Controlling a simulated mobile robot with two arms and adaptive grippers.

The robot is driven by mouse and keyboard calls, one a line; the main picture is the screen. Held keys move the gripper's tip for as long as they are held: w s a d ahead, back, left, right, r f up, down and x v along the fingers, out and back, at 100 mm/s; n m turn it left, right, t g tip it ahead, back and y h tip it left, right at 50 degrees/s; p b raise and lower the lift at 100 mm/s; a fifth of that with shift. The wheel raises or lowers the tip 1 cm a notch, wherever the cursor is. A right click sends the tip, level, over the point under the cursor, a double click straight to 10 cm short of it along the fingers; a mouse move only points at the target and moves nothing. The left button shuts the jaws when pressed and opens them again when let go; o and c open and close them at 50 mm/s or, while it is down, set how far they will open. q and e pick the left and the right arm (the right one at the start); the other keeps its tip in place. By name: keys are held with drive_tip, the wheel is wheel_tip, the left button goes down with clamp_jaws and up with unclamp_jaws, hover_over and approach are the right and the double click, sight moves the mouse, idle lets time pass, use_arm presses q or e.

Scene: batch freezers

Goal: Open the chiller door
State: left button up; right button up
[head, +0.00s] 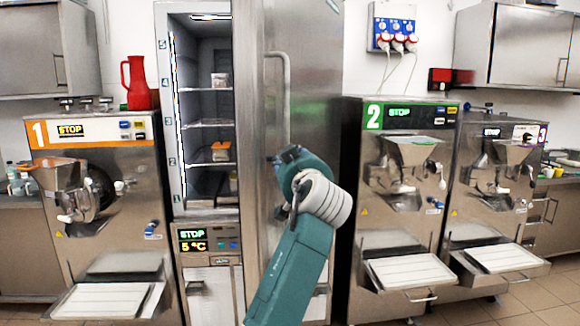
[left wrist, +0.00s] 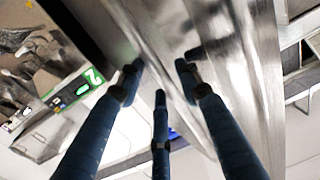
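The chiller (head: 172,120) stands in the middle of the head view with its shelves showing through an opening on its left side. Its steel door (head: 312,70) stands partly open to the right of that opening. A vertical bar handle (head: 286,85) is on the door's face. My left arm reaches up in front of the door, with the hand below the handle; its fingertips cannot be made out there. In the left wrist view my left gripper (left wrist: 158,80) has its fingers apart against shiny metal, nothing clearly between them. My right gripper is not in view.
Machine 1 (head: 110,185) stands left of the chiller, and machines 2 (head: 400,230) and 3 (head: 495,215) stand to the right, with trays jutting forward. A red jug (head: 138,85) is on machine 1. The door stands close to machine 2.

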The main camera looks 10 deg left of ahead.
use_arm(q)
wheel_tip(320, 180, up, 9)
idle(0.3)
drive_tip(key=shift+f, duration=0.1)
